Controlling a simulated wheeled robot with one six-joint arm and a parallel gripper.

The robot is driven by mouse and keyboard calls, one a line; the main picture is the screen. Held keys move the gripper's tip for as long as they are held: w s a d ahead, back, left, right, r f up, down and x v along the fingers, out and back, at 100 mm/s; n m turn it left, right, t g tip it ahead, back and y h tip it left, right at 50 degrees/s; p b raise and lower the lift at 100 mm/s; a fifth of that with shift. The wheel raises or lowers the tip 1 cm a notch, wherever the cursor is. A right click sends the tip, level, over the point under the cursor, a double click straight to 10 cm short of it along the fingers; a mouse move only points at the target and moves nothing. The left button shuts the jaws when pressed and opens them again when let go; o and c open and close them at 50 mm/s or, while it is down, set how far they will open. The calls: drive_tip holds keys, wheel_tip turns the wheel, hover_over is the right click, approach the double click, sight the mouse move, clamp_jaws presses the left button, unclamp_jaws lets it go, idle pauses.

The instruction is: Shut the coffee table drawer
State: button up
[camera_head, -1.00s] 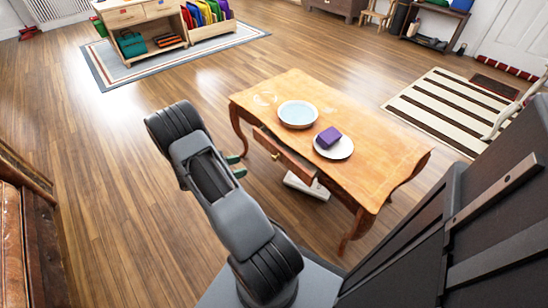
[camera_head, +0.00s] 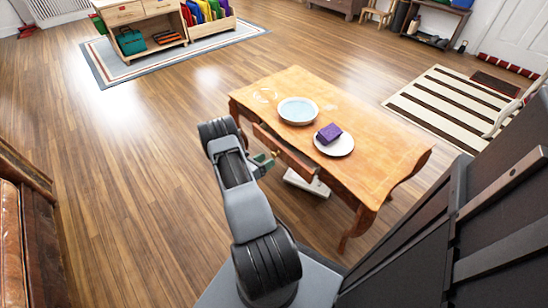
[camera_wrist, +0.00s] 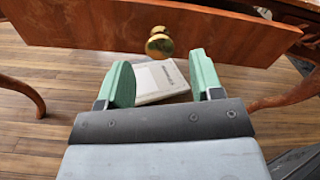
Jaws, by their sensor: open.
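The wooden coffee table (camera_head: 375,170) stands on the floor in the head view. Its drawer (camera_head: 285,150) sticks out on the side facing my arm. In the wrist view the drawer's front (camera_wrist: 90,25) spans the top of the picture, with a round brass knob (camera_wrist: 159,43) at its middle. My gripper (camera_head: 266,165) is close in front of the drawer. In the wrist view its green fingers (camera_wrist: 160,84) are open and empty, on either side of and below the knob. I cannot tell whether they touch the drawer.
A blue-rimmed bowl (camera_head: 298,111) and a white plate (camera_head: 344,147) with a purple block (camera_head: 329,133) stand on the tabletop. A white, book-like object (camera_wrist: 162,80) lies on the floor under the table. Curved table legs (camera_wrist: 22,95) flank the drawer. Floor to the left is clear.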

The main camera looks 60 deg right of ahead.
sight(273, 156)
drive_tip(key=shift+b+x, duration=0.45)
drive_tip(key=shift+x, duration=2.1)
drive_tip(key=shift+c, duration=0.3)
clamp_jaws()
